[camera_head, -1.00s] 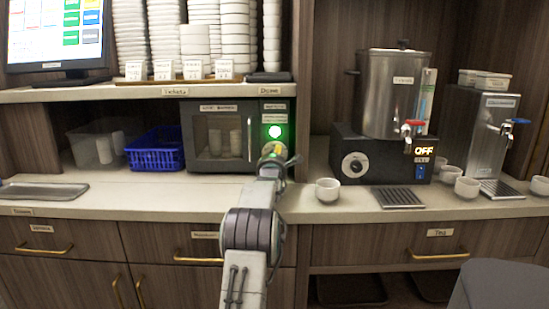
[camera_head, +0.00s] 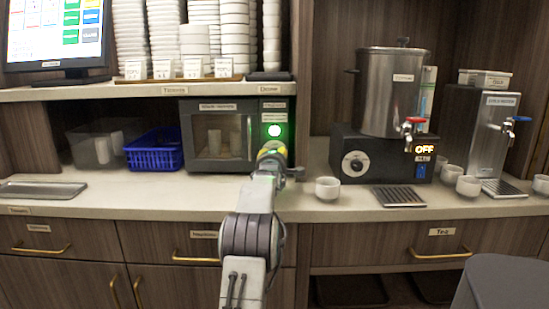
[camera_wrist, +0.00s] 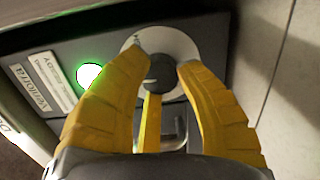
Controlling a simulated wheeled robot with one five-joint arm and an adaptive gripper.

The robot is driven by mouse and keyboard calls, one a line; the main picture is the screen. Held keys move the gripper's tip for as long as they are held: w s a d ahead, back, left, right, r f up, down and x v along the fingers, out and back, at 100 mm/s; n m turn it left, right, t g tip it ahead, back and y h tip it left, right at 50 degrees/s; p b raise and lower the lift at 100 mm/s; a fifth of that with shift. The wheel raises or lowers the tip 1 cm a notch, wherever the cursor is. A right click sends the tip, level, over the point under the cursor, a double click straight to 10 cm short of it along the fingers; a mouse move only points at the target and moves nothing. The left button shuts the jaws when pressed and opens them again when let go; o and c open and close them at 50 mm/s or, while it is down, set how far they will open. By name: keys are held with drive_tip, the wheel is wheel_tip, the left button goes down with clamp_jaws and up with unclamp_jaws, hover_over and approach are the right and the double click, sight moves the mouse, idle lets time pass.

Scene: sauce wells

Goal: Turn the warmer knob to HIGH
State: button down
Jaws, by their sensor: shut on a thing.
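The warmer (camera_head: 196,168) is a dark box with a glass door and white cups inside, under the shelf at the middle left. A green light (camera_head: 274,131) glows on its right-hand panel; it also shows in the wrist view (camera_wrist: 90,75). The warmer knob (camera_wrist: 160,70) is dark, on a pale round dial (camera_wrist: 172,42). My gripper (camera_wrist: 161,63) has its yellow fingers on both sides of the knob and is shut on it. In the head view my gripper (camera_head: 271,152) hides the knob. I cannot read the dial marks or the knob's setting.
A white cup (camera_head: 328,189) stands on the counter just right of my gripper. A tea urn (camera_head: 393,95) on a black base with its own dial is further right. A blue basket (camera_head: 155,152) is left of the warmer. The counter in front of the warmer is mostly clear.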

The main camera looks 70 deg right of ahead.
drive_tip(key=shift+w+r+m, duration=0.1)
drive_tip(key=shift+r+m, duration=0.15)
drive_tip(key=shift+m, duration=0.05)
idle(0.4)
drive_tip(key=c, duration=0.8)
unclamp_jaws()
drive_tip(key=shift+f, duration=0.2)
drive_tip(key=shift+v, duration=5.95)
